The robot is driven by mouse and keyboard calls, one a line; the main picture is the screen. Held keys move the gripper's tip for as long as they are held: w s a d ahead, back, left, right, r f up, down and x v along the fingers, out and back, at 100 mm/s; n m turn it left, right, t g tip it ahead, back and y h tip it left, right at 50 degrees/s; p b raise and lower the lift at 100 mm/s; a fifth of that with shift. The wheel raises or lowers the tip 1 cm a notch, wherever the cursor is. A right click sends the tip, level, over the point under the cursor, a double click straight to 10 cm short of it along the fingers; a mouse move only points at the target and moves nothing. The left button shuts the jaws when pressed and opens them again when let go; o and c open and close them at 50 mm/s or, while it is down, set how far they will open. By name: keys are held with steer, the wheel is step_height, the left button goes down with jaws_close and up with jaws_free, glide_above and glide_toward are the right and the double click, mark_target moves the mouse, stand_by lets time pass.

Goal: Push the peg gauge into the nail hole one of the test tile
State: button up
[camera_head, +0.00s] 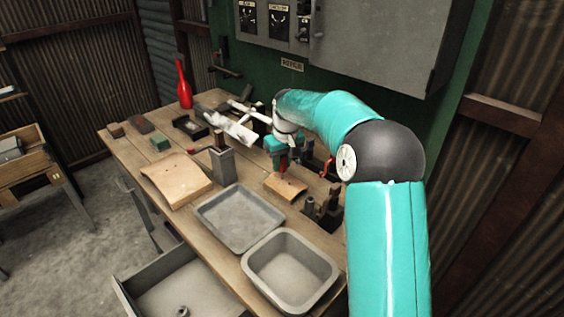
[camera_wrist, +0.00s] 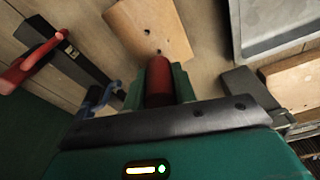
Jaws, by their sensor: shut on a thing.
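My gripper (camera_head: 281,158) is shut on the red peg gauge (camera_wrist: 159,80) and points it down over the test tile. In the wrist view the peg gauge lies between the green jaws (camera_wrist: 160,92). The small tan test tile (camera_head: 291,188) lies on the bench under my gripper. It also shows in the wrist view (camera_wrist: 172,30), with dark nail holes (camera_wrist: 147,32) near the peg gauge's end. I cannot tell whether the tip touches the tile or is in a hole.
A larger curved tile (camera_head: 172,180) lies to the left on the bench. A shallow grey tray (camera_head: 238,240) and a deeper grey bin (camera_head: 291,294) stand in front. A red-handled clamp (camera_wrist: 35,62) is close beside the test tile, and dark fixtures (camera_head: 325,210) stand to its right.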

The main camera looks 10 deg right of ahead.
mark_target(282, 170)
steer(key=shift+f, duration=1.6)
stand_by(1.6)
steer(key=o, duration=0.7)
steer(key=o, duration=0.5)
steer(key=r, duration=0.4)
steer(key=s+r, duration=0.1)
steer(key=r, duration=0.4)
steer(key=s+r, duration=0.1)
steer(key=r, duration=0.3)
steer(key=shift+d+r, duration=0.35)
